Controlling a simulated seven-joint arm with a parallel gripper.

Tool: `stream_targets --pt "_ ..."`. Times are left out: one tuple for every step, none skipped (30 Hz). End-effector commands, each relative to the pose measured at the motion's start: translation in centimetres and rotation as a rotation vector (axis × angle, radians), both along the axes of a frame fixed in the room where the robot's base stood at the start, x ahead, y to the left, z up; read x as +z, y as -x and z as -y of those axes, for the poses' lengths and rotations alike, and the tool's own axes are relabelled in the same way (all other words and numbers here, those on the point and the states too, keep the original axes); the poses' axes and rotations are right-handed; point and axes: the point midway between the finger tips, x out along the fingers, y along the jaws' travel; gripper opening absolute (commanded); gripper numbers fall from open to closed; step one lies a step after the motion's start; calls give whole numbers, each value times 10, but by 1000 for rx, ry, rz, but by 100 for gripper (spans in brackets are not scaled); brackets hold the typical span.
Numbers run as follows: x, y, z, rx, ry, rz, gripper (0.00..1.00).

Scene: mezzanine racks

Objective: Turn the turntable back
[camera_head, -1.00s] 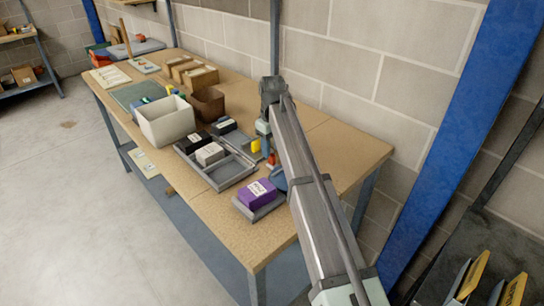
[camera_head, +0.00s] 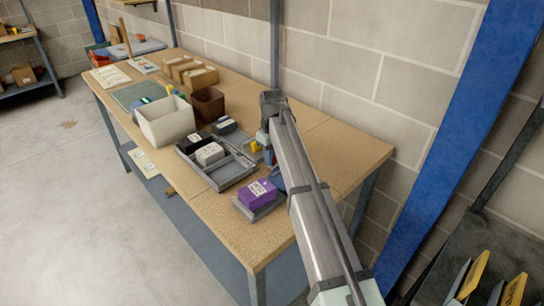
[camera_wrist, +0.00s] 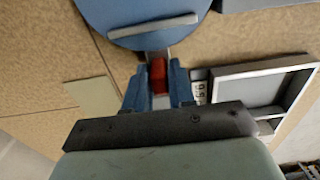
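The turntable (camera_wrist: 130,12) is a blue disc with a pale grey bar across it, at the top of the wrist view. A strip of its blue side also shows beside my arm in the head view (camera_head: 277,177). A red block (camera_wrist: 158,76) sits at the disc's near edge, on a short grey piece. My gripper (camera_wrist: 158,75) has its two blue fingers on either side of the red block. I cannot tell whether they press on it or leave a thin gap. In the head view my arm hides most of the disc.
A grey divided tray (camera_head: 230,172) with small boxes lies left of my gripper. A purple box (camera_head: 258,192) sits on a grey base near the front edge. A white bin (camera_head: 165,122) and a brown bin (camera_head: 208,103) stand farther back. The wall is close on the right.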

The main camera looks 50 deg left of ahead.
Motion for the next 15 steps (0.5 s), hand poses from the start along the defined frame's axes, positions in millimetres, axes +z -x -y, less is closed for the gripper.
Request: stream_targets --pt "0 0 0 0 0 0 15" --pt "0 0 0 0 0 0 12" --pt "0 0 0 0 0 0 8" --pt "0 0 0 0 0 0 5" --pt "0 0 0 0 0 0 3" --pt "0 0 0 0 0 0 0" --pt "0 0 0 0 0 0 0" --pt "0 0 0 0 0 0 0" --pt "0 0 0 0 0 0 0" --pt "0 0 0 0 0 0 0" --pt "0 0 0 0 0 0 0" --pt "0 0 0 0 0 0 0" --pt "0 0 0 0 0 0 0" --pt "0 0 0 0 0 0 0" --pt "0 0 0 0 0 0 0"
